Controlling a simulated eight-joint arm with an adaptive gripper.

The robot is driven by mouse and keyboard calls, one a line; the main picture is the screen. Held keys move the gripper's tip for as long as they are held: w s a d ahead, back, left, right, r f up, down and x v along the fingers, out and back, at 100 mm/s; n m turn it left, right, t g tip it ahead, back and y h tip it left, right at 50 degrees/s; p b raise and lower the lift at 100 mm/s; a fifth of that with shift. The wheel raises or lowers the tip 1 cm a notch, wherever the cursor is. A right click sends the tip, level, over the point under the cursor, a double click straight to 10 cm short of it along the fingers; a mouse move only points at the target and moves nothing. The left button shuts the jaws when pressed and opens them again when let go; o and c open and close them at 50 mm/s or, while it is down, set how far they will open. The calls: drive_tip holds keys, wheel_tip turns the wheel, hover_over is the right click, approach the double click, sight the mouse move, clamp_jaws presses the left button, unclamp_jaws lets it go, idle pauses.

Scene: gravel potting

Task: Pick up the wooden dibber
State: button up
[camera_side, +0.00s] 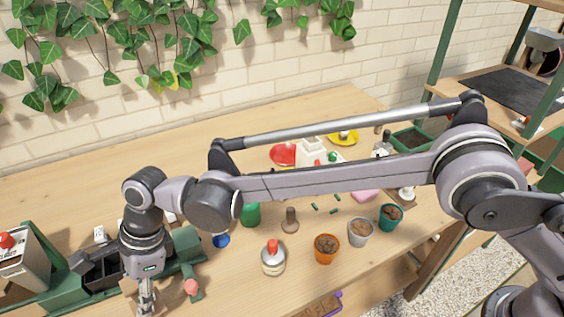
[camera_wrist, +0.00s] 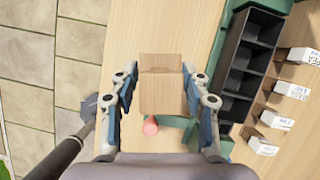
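No thing is plainly a wooden dibber. A brown wooden peg-like tool on a square base (camera_side: 290,221) stands mid-table in the side view; it may be a tamper. My gripper (camera_side: 147,298) hangs low at the left front of the table, far left of that tool. In the wrist view my gripper (camera_wrist: 158,72) is open. A pale wooden block (camera_wrist: 162,95) lies between its fingers, with a gap on each side, so it does not look gripped. I cannot tell its height below the fingers. The side view hides most of the block.
A pink-topped knob (camera_wrist: 150,127) is close to the block, also in the side view (camera_side: 192,287). A dark divided tray (camera_wrist: 240,70) with white labels (camera_wrist: 278,120) lies beside my gripper. My arm crosses above the table.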

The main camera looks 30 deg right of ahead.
clamp_jaws()
drive_tip(key=shift+r, duration=0.1)
